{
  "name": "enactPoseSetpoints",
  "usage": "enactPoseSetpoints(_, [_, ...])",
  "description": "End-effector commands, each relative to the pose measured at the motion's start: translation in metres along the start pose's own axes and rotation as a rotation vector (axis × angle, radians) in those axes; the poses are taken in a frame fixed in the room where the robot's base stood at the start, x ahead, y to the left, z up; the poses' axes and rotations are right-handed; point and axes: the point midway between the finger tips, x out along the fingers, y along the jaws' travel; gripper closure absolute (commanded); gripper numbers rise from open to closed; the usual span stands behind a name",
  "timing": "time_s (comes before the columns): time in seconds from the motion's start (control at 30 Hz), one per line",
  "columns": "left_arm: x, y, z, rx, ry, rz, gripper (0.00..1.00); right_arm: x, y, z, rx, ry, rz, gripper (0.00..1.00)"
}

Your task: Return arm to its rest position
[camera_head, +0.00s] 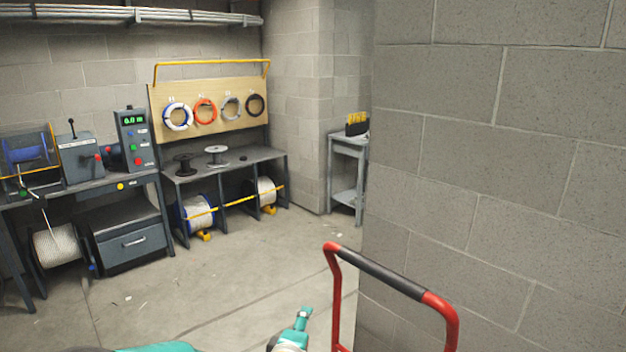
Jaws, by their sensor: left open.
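My left gripper (302,320) shows at the bottom edge of the head view, with a teal finger pointing up. It is open, and I see nothing held in it. Part of my teal left arm (160,347) shows at the bottom edge, left of the gripper. Most of the arm is below the picture. My right gripper is not in the picture.
A red cart handle (441,305) with a dark grip stands close, right of the gripper. A block wall (500,160) fills the right side. Farther back are a workbench (262,155) with cable reels and a small side table (347,145). Open floor (240,265) lies between.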

Motion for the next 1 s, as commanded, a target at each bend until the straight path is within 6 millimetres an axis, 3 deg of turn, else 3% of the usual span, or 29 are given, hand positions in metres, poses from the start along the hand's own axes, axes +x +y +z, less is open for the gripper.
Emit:
enactPoseSetpoints(0.03, [0.003, -0.040, -0.024, 0.000, 0.024, -0.076, 0.42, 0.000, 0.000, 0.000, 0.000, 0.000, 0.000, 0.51])
enactPoseSetpoints(0.1, [0.000, -0.089, -0.048, 0.017, 0.035, -0.173, 0.42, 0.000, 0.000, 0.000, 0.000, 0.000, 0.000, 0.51])
enactPoseSetpoints(0.23, [-0.023, -0.182, -0.077, 0.087, 0.010, -0.368, 0.42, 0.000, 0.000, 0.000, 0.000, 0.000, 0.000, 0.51])
enactPoseSetpoints(0.37, [-0.067, -0.271, -0.086, 0.184, -0.090, -0.570, 0.42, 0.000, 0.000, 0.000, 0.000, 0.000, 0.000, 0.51])
enactPoseSetpoints(0.5, [-0.136, -0.349, -0.069, 0.323, -0.308, -0.757, 0.42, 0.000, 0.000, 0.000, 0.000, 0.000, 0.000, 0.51])
enactPoseSetpoints(0.6, [-0.185, -0.379, -0.043, 0.457, -0.523, -0.822, 0.42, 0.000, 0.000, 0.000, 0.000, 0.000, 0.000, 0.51])
enactPoseSetpoints(0.7, [-0.223, -0.389, -0.019, 0.622, -0.739, -0.813, 0.42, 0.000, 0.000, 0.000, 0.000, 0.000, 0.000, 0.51])
enactPoseSetpoints(0.8, [-0.234, -0.391, -0.012, 0.737, -0.849, -0.777, 0.42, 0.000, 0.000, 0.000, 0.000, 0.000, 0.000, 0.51])
enactPoseSetpoints(1.0, [-0.234, -0.392, -0.011, 0.803, -0.891, -0.751, 0.42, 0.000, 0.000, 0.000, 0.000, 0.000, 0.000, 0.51])
